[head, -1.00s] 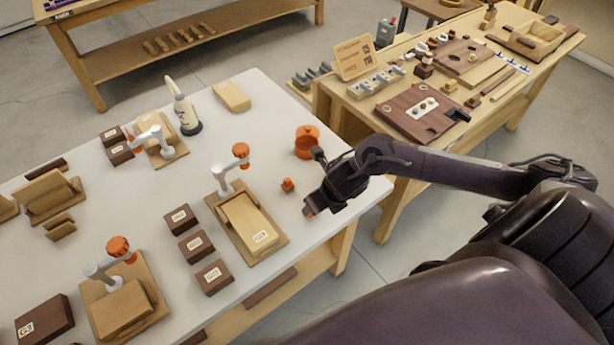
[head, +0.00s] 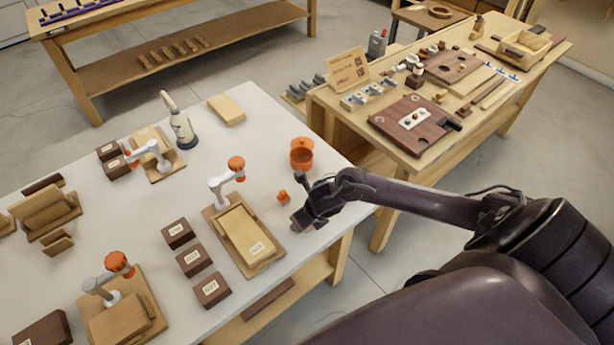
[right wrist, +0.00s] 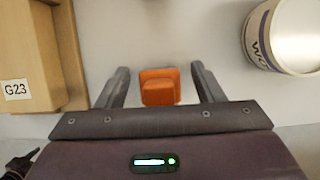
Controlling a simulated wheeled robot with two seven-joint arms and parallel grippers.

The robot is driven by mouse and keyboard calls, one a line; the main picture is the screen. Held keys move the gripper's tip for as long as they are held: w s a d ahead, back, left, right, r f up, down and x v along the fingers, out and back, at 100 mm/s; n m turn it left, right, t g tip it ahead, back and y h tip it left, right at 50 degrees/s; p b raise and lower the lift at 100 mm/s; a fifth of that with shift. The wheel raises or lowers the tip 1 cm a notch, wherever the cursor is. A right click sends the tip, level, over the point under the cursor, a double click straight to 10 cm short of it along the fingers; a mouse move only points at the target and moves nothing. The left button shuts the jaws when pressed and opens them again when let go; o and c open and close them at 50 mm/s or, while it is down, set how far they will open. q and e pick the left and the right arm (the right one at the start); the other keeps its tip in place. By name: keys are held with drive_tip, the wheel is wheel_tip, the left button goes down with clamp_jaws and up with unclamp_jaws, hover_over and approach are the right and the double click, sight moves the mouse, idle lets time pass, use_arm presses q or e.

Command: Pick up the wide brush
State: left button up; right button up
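No thing in view can be clearly made out as a wide brush. A small orange piece (head: 283,197) stands on the white table (head: 255,120), just left of my right gripper (head: 299,212). In the right wrist view the orange piece (right wrist: 160,86) appears between the two fingers of my right gripper (right wrist: 158,92). The fingers are spread, with gaps on both sides of it. I cannot tell its full shape. My left gripper is not in view.
An orange pot (head: 301,153) stands behind the small piece. A wooden block labelled G23 (right wrist: 18,60) lies left of the gripper, and a pale lettered cylinder (right wrist: 285,35) stands right. A second bench (head: 400,150) holds many parts.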

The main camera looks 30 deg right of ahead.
drive_tip(key=c, duration=1)
drive_tip(key=shift+o, duration=0.2)
drive_tip(key=shift+r, duration=0.1)
wheel_tip(320, 180, up, 20)
